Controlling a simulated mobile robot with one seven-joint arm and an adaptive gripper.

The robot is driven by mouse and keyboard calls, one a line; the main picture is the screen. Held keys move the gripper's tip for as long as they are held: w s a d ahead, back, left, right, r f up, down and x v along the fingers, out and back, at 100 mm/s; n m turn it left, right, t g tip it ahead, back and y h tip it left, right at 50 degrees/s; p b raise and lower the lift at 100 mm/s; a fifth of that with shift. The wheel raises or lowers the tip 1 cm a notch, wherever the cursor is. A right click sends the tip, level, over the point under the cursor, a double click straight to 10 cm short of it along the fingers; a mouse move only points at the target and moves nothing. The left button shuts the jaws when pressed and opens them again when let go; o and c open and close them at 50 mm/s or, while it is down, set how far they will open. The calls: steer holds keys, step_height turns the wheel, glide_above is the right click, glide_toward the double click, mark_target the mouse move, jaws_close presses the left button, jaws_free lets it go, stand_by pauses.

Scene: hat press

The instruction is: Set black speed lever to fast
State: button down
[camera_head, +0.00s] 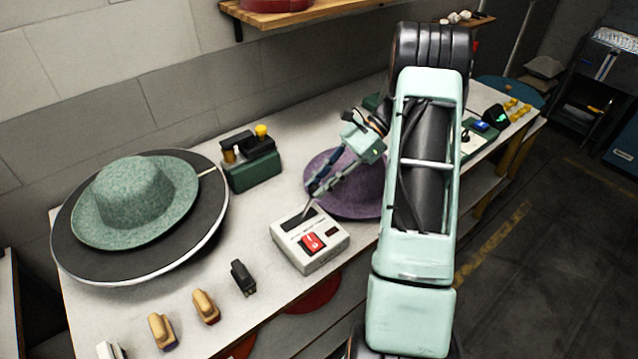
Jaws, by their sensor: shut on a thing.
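A cream control box (322,254) stands near the front edge of the table. It has a dark slot on its top left and a red switch (312,243) in front. The thin dark speed lever (305,213) rises from the slot and is mostly hidden by my fingers. My gripper (311,196) reaches down from the upper right and is shut on the lever's upper end. The lever's exact position along the slot and any markings are too small to read.
A purple hat (352,200) lies close behind the box, under my gripper. A green hat (135,200) rests on a round dark plate (85,248) at left. A green device (252,172) stands behind. Brushes (206,307) and a black block (242,277) lie front left.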

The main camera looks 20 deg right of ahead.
steer(key=shift+d+f, duration=0.2)
steer(key=shift+d, duration=0.1)
steer(key=c, duration=1.8)
jaws_free()
steer(key=shift+w, duration=0.1)
steer(key=shift+o, duration=0.2)
steer(key=shift+a, duration=0.1)
steer(key=s+v, duration=0.1)
steer(key=v, duration=1.1)
steer(key=shift+w, duration=0.4)
steer(key=shift+r, duration=0.1)
